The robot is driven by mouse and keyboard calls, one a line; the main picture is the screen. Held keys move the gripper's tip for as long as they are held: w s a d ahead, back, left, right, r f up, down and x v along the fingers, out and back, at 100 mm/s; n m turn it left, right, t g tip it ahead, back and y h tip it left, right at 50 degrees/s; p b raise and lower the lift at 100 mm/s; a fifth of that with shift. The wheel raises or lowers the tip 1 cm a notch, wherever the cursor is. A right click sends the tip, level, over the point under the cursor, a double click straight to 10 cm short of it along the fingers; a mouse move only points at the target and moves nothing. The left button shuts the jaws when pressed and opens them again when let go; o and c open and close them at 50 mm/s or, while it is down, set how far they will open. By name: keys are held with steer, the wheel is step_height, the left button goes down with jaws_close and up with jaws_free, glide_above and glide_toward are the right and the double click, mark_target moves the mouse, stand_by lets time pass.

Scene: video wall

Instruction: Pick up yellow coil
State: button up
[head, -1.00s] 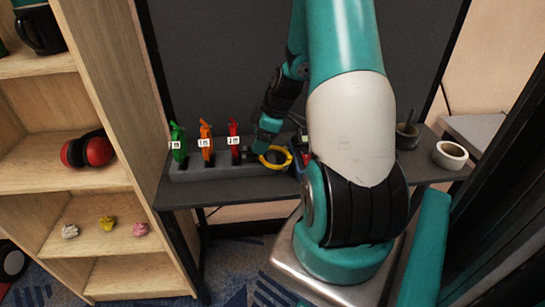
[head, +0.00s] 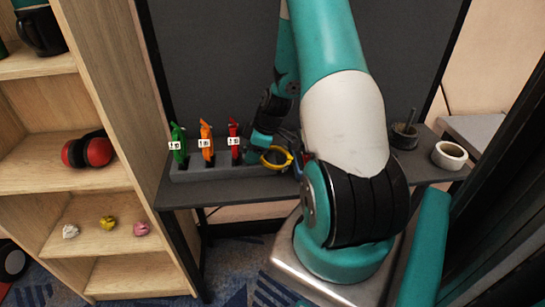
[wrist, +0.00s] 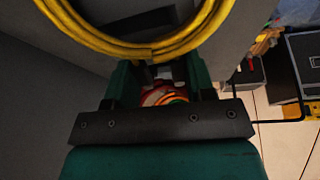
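The yellow coil (head: 289,153) is a ring at the right end of the coil row, beside the red coil (head: 233,130), in the head view. My gripper (head: 262,143) is right at its upper left side. In the wrist view the yellow coil (wrist: 188,45) fills the top, and its strand crosses just beyond my fingertips. My gripper (wrist: 158,75) is open there, with a gap between the two green fingers. A dark piece and red and orange coils show through that gap. I cannot tell whether a finger touches the coil.
The coils, including a green (head: 178,139) and an orange one (head: 206,133), stand on a grey block on the dark shelf (head: 172,198). A white tape roll (head: 449,156) and a dark cup (head: 404,138) are at the right. A wooden shelf unit (head: 110,100) stands at left.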

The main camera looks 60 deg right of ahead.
steer(key=shift+c, duration=0.4)
steer(key=shift+r, duration=0.5)
step_height(320, 180, up, 19)
steer(key=shift+p, duration=0.35)
